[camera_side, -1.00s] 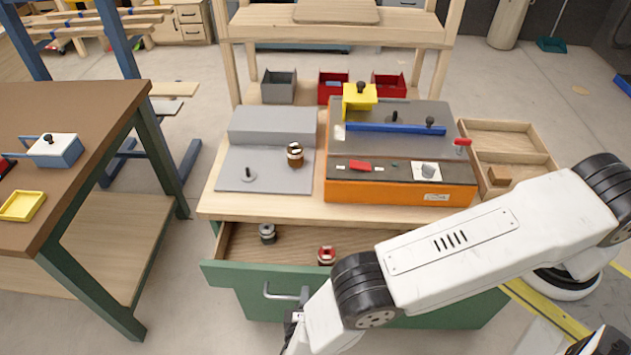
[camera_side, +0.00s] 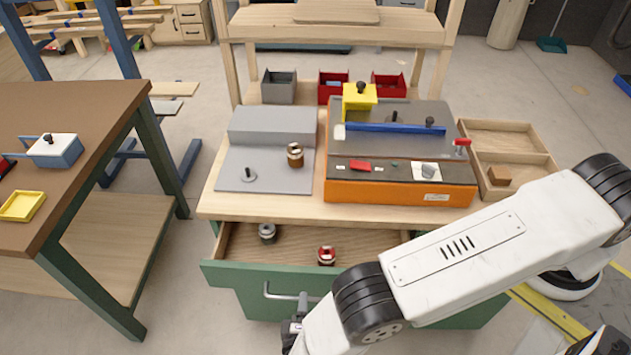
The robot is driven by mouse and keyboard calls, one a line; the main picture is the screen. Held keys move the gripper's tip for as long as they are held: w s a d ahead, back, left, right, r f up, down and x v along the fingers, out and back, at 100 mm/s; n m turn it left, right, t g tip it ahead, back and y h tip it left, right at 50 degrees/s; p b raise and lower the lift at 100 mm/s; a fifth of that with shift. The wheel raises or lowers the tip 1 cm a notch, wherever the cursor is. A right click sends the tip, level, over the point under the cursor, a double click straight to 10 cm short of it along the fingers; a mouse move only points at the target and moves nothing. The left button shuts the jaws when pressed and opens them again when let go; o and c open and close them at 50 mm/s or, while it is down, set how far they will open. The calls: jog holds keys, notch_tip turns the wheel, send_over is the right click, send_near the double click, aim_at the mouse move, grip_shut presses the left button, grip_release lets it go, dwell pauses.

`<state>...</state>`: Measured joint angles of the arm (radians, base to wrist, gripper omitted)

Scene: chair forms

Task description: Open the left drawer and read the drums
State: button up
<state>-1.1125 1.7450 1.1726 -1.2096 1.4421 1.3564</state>
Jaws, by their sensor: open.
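The left drawer (camera_side: 225,277), with a green front, stands pulled out under the bench top. Its metal bar handle (camera_side: 280,294) is on the front. Inside lie a dark drum with pale bands (camera_side: 267,233) at the left and a red drum with a pale band (camera_side: 326,256) nearer the middle. No marks on them can be read at this size. A brown and black drum (camera_side: 295,155) stands on the grey fixture. My gripper (camera_side: 290,333) is open, low in front of the drawer by the right end of the handle, mostly hidden by my wrist.
An orange machine (camera_side: 350,191) with a yellow block (camera_side: 359,97) and blue bar (camera_side: 390,128) stands on the bench. A wooden tray (camera_side: 507,135) is right of it; grey (camera_side: 279,88) and red bins stand behind. A brown table (camera_side: 75,110) is at left.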

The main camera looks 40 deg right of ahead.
aim_at(313, 276)
notch_tip(313, 276, up, 6)
jog(key=shift+r, duration=0.15)
dwell(0.4)
jog(key=shift+o, duration=0.2)
jog(key=shift+w+d+g, duration=0.2)
jog(key=shift+d+g, duration=0.25)
jog(key=shift+g, duration=0.25)
jog(key=shift+d+f+g+y, duration=0.35)
jog(key=shift+d+g+y, duration=0.2)
jog(key=shift+g, duration=0.55)
jog(key=shift+s+a+r+g+y, duration=0.15)
jog(key=shift+r+g+y, duration=0.35)
jog(key=shift+g+y, duration=0.7)
jog(key=shift+w+a+r+g+y, duration=0.15)
jog(key=shift+r+g+y, duration=0.5)
jog(key=shift+y, duration=0.9)
jog(key=shift+s+a+r+g+y, duration=0.15)
jog(key=shift+r+g+y, duration=0.2)
jog(key=shift+g+y, duration=0.9)
jog(key=shift+f, duration=0.2)
